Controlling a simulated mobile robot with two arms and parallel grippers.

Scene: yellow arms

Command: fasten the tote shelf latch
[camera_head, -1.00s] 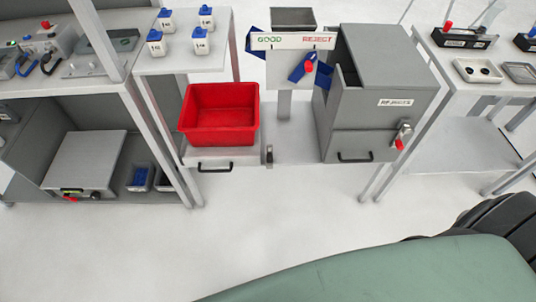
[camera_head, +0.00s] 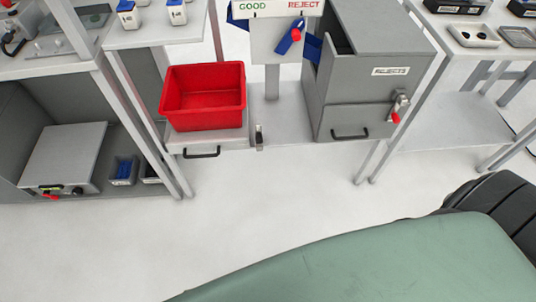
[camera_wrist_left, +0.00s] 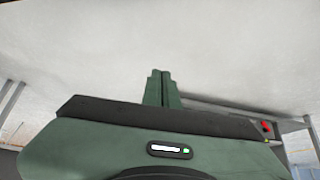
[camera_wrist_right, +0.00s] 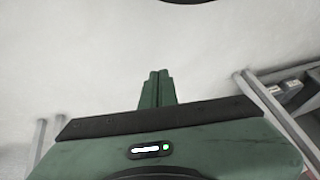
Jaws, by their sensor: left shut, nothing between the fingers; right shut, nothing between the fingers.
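The tote shelf (camera_head: 208,140) is a light grey shelf with a black handle, and a red tote (camera_head: 205,97) stands on it. A small dark and metallic latch (camera_head: 259,138) sits at the shelf's front edge, just right of the tote shelf; its exact position is too small to tell. My left gripper shows in the left wrist view (camera_wrist_left: 162,88), fingers together and empty, above pale floor. My right gripper shows in the right wrist view (camera_wrist_right: 156,88), also shut and empty over floor. Neither gripper shows in the head view.
A grey rejects box (camera_head: 375,75) with a handle and a red-tipped latch (camera_head: 398,108) stands right of the tote. A GOOD/REJECT sign (camera_head: 275,8) with a blue lever (camera_head: 290,38) stands behind. Table legs flank the shelf. The floor (camera_head: 225,225) in front is clear.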

